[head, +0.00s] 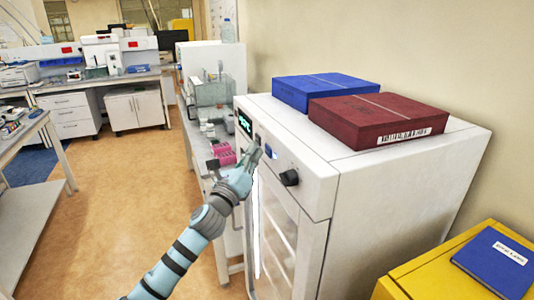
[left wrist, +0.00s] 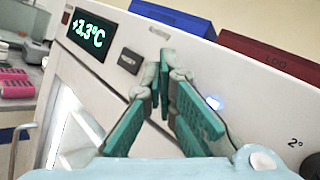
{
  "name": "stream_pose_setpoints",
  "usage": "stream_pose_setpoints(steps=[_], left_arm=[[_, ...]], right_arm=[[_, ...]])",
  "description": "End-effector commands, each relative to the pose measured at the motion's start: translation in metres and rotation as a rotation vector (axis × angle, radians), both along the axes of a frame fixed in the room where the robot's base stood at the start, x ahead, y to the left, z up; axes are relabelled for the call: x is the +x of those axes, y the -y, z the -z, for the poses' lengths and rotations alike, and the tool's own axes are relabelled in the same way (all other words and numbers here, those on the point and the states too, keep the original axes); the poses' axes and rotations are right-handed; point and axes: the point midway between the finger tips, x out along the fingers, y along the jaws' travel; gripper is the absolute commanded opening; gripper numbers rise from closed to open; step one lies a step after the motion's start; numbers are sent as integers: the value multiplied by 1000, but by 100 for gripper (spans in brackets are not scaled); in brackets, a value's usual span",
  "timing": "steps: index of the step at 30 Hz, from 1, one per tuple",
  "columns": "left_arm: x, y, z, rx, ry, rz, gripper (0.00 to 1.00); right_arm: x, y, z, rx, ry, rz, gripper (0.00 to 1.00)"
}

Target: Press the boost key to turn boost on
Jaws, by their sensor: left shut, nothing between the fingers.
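A white cabinet (head: 315,175) with a glass door has a control panel along its upper front. Its dark display (head: 244,123) reads +3.3°C in the left wrist view (left wrist: 90,36). A grey key (left wrist: 130,60) sits right of the display. A small blue light (left wrist: 213,103) glows further right on the panel, partly behind a finger. I cannot read a boost label. My left gripper (head: 257,148) is shut and empty, its fingertips in front of the panel between display and knob. In the left wrist view its fingers (left wrist: 160,75) hide part of the panel; contact cannot be told.
A black knob (head: 289,177) sticks out at the panel's right. A blue box (head: 305,90) and a dark red box (head: 376,119) lie on the cabinet top. A yellow cabinet with a blue book (head: 494,262) stands at right. A bench with a pink rack (head: 223,154) is behind. Open floor lies left.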

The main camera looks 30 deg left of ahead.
Motion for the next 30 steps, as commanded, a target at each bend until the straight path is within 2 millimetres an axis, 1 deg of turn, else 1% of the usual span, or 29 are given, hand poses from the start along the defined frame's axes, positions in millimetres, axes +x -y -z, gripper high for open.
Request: stream_pose_setpoints(steps=[5,8,11,15,19,22,30], left_arm=[[0,0,0,0,0,0,0],[-6,-5,2,4,0,-2,0],[-18,-12,4,8,0,-1,0],[-35,-23,7,9,-1,1,0],[-45,-32,6,6,0,-1,0],[-49,-34,3,1,0,1,0],[-49,-34,-1,-1,1,0,0]], right_arm=[[0,0,0,0,0,0,40],[0,0,7,0,0,0,40],[0,0,19,0,0,0,40],[0,1,41,-1,0,0,40],[0,1,58,-1,0,0,40],[0,1,60,-1,0,0,40],[0,1,57,-1,0,0,40]])
